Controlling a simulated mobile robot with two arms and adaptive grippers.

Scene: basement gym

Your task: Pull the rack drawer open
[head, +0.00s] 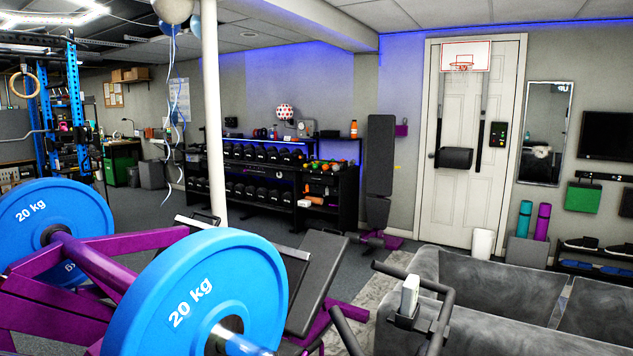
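A black dumbbell rack (347,200) stands against the back wall, beyond the white post. Its shelves hold rows of black dumbbells (262,154) and, at its right end, small coloured items (322,168). A blue power rack (75,85) stands at the far left. I cannot make out a drawer or a drawer handle on either rack, and I cannot tell which rack the task means. Neither of my grippers is in view.
Blue 20 kg plates (200,285) on a purple machine (45,310) fill the near left. A white post (213,110), a tilted black bench pad (318,280), black handlebars (425,320) and a grey sofa (510,285) also stand ahead. Some dark floor (265,226) shows before the dumbbell rack.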

